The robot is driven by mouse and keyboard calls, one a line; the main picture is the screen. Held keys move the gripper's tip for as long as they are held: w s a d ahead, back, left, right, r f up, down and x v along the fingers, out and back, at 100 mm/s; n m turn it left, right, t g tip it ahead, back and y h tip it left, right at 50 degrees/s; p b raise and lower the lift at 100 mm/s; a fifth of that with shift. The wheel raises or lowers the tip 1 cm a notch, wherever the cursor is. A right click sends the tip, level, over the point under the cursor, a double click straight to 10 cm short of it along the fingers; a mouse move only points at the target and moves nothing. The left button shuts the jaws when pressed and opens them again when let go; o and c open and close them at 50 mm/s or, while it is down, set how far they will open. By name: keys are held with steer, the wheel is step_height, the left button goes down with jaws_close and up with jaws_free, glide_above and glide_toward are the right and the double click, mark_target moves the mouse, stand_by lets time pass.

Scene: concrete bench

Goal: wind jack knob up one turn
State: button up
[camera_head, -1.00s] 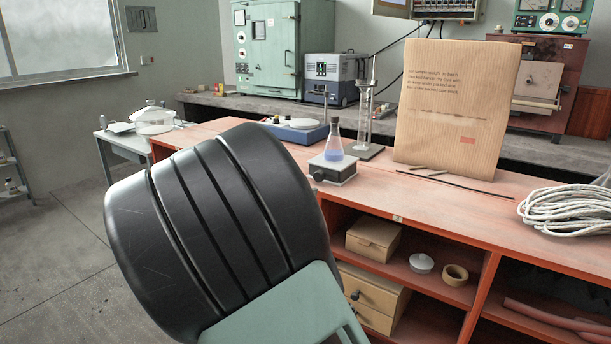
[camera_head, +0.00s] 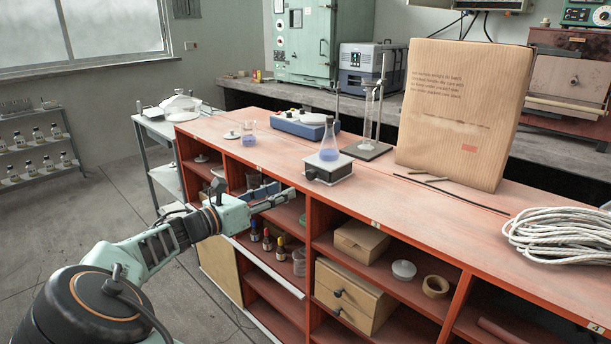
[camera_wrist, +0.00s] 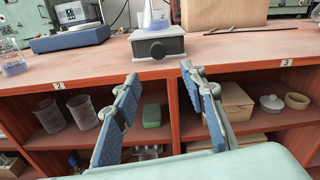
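The jack (camera_head: 329,169) is a small grey box with a light top plate, standing near the front edge of the red bench. Its dark round knob (camera_wrist: 157,50) faces the front and shows clearly in the wrist view. A conical flask with blue liquid (camera_head: 329,142) stands on the jack. My gripper (camera_head: 284,195) is in front of the bench edge, a little left of and below the jack. In the wrist view its two blue-padded fingers (camera_wrist: 158,82) are spread wide with nothing between them. The knob lies beyond the fingertips, apart from them.
A blue balance-like device (camera_head: 300,124) and a beaker (camera_head: 248,134) stand left of the jack. Coiled rope (camera_head: 562,237) lies at right. Open shelves (camera_head: 375,255) sit below the bench top.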

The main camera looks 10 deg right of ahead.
mark_target(309, 176)
steer(key=x, duration=0.3)
steer(key=b+x, duration=0.1)
steer(key=x, duration=0.2)
steer(key=b+x, duration=0.1)
steer(key=x, duration=0.3)
steer(key=shift+w+r, duration=0.15)
steer(key=shift+r, duration=0.15)
steer(key=shift+c, duration=0.4)
jaws_close()
